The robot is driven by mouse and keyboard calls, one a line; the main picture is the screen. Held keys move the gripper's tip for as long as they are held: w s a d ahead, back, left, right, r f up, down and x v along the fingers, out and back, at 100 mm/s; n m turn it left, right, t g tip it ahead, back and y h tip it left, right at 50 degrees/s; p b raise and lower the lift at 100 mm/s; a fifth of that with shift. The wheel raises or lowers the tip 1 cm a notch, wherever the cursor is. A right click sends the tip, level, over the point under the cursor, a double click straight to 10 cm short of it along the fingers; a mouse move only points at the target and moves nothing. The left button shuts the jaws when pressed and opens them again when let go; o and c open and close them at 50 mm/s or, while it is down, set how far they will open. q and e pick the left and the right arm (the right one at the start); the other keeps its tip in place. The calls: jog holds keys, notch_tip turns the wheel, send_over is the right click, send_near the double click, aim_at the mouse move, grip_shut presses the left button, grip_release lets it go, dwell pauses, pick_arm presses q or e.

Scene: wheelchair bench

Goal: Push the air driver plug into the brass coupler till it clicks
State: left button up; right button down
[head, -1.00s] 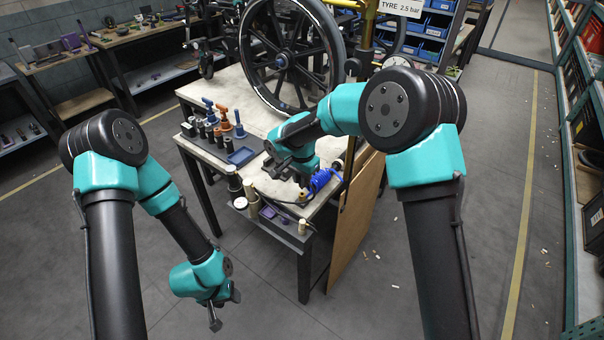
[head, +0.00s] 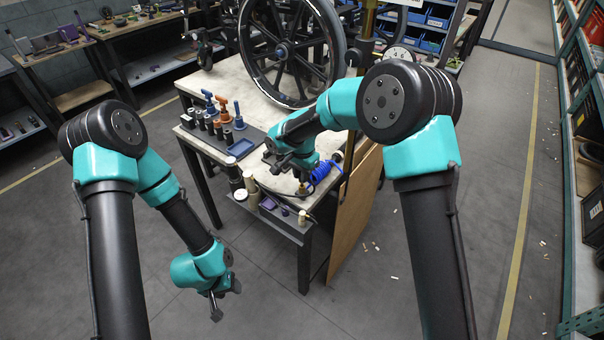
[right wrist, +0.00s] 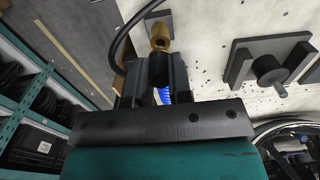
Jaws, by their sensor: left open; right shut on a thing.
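My right gripper (right wrist: 156,88) is shut on a black cylindrical piece (right wrist: 158,70), which looks like the air driver plug. The brass coupler (right wrist: 160,38) is straight ahead of the black piece in the right wrist view, by a small grey plate. The two look in line and very close; I cannot tell whether the plug is seated inside. In the head view my right gripper (head: 301,178) is low over the bench's near right corner, and the arm hides most of the joint. My left gripper (head: 216,306) is open and empty, hanging over the floor left of the bench.
A blue coiled hose (head: 322,172) lies beside my right gripper. A black fixture with a peg (right wrist: 268,68) stands to the right in the wrist view.

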jog(key=shift+f, duration=1.2)
dwell(4.0)
jog(key=c, duration=1)
grip_release()
jog(key=shift+o, duration=0.2)
jog(key=shift+r, duration=0.15)
notch_tip(320, 180, up, 17)
